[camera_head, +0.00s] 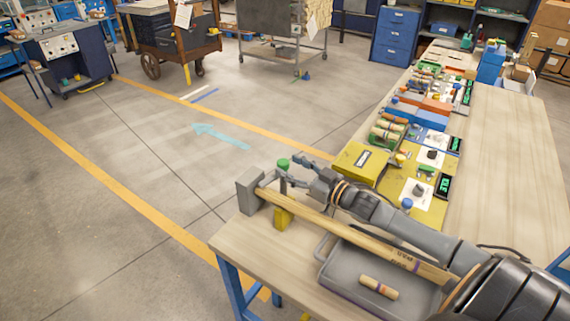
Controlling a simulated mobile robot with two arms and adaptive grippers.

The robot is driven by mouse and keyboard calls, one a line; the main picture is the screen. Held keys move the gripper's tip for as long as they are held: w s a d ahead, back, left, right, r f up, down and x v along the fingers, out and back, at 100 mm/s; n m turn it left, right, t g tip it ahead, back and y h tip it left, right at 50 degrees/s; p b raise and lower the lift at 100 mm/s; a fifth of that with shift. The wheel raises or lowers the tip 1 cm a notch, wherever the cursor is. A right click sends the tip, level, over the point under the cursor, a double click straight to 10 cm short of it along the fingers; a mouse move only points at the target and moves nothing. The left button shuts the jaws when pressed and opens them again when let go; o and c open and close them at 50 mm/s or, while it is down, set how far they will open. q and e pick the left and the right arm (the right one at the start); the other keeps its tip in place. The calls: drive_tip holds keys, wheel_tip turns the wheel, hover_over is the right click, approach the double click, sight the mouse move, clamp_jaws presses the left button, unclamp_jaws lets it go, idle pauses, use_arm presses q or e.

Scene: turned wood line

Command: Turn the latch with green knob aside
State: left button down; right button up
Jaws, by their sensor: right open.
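The latch's green knob (283,163) stands above the near left corner of the workbench, close to a grey block (250,190). My right arm reaches in from the lower right, over the bench. My right gripper (289,167) is open, with its fingertips close around the knob. I cannot tell whether they touch it. A long wooden bar (325,222) runs from the grey block toward the lower right, under my arm. The latch's body below the knob is mostly hidden. My left gripper is not in view.
A yellow block (283,215) sits beside the bar. A grey tray (340,280) holds a short turned wood piece (379,287). A yellow box (361,163) and several small parts stand farther along the bench. Open floor (130,170) lies to the left.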

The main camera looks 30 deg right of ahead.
drive_tip(key=shift+v, duration=2.2)
drive_tip(key=shift+c, duration=0.4)
